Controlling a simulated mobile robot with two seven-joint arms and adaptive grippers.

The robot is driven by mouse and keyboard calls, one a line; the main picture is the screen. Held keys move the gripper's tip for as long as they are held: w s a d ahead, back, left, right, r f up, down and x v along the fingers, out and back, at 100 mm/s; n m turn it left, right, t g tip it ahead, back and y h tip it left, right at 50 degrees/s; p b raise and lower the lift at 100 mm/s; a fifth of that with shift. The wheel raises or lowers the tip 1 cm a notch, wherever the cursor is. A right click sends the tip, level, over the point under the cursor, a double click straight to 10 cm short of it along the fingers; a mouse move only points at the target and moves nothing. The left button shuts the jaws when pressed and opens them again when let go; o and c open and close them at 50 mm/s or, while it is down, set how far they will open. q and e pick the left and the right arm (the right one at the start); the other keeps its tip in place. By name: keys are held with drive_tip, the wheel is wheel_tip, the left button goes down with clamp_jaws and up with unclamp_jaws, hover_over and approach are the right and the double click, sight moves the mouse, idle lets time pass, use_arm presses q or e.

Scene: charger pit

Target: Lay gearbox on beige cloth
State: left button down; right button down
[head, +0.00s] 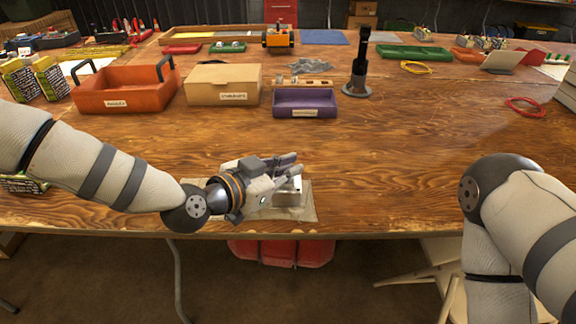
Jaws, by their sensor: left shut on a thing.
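The beige cloth (304,212) lies flat near the front edge of the wooden table, in the middle of the head view. My left gripper (290,168) is over the cloth, reaching in from the left, and is shut on the gearbox (290,191), a small silvery-grey block. The gripper hides much of the gearbox. The gearbox is over the cloth, but I cannot tell whether it touches it. My right arm comes in at the right, and its gripper is out of view.
Behind the gripper stand an orange tote (125,86), a cardboard box (222,84), a purple bin (304,103) and a black post on a round base (356,90). A red cable loop (525,107) lies at the right. The table (400,150) right of the cloth is clear.

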use_arm(q)
drive_tip(key=shift+f, duration=0.35)
use_arm(e)
drive_tip(key=shift+s+f, duration=0.1)
drive_tip(key=shift+s, duration=0.05)
use_arm(q)
drive_tip(key=c, duration=1.7)
unclamp_jaws()
